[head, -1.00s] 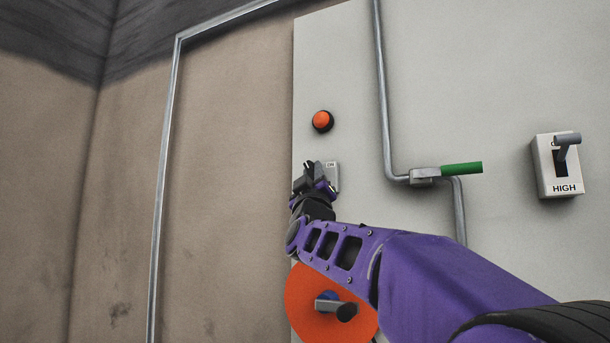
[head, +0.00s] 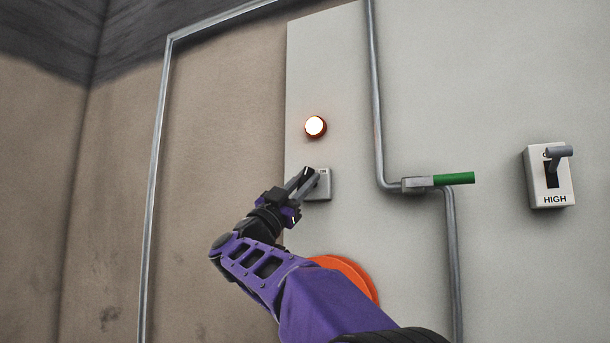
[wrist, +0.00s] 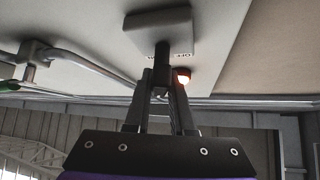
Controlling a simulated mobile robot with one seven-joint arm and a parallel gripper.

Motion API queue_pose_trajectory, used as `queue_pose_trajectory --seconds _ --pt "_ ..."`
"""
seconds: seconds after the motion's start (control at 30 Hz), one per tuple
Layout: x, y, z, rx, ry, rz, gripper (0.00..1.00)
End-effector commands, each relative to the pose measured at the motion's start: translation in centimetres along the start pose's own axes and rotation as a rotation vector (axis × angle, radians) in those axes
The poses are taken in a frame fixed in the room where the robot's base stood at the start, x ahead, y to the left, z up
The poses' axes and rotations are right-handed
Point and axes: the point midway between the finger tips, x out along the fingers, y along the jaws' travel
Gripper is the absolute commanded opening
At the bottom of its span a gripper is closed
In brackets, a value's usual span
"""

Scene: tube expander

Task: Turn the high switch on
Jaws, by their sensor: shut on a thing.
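The HIGH switch (head: 549,187) is a white box on the right of the grey panel, labelled HIGH below its dark slot. Its grey lever (head: 559,151) sticks out at the upper part of the slot and partly covers the label above. My gripper (head: 307,180) is far to its left, at a smaller grey ON/OFF switch box (head: 322,187). In the wrist view my gripper (wrist: 163,85) is shut on that box's dark lever (wrist: 162,55). The HIGH switch is not visible in the wrist view.
A round lamp (head: 316,127) glows above the small switch. A metal pipe (head: 376,100) with a green-handled valve (head: 454,179) runs between the two switches. An orange disc (head: 348,274) is partly behind my arm. The panel around the HIGH switch is clear.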

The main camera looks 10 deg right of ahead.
Motion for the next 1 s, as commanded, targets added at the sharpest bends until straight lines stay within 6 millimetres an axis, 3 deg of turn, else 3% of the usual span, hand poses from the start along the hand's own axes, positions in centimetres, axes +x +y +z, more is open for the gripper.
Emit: queue_pose_trajectory --seconds 0.4,0.9,0.93,1.0 --pt "0.14 -0.03 -0.11 0.121 0.0 0.119 0.0" --pt "0.1 0.03 -0.11 0.135 0.001 0.132 0.0" --pt "0.11 0.03 -0.11 0.135 0.001 0.132 0.24" --pt "0.11 0.03 -0.11 0.134 0.001 0.132 0.37"
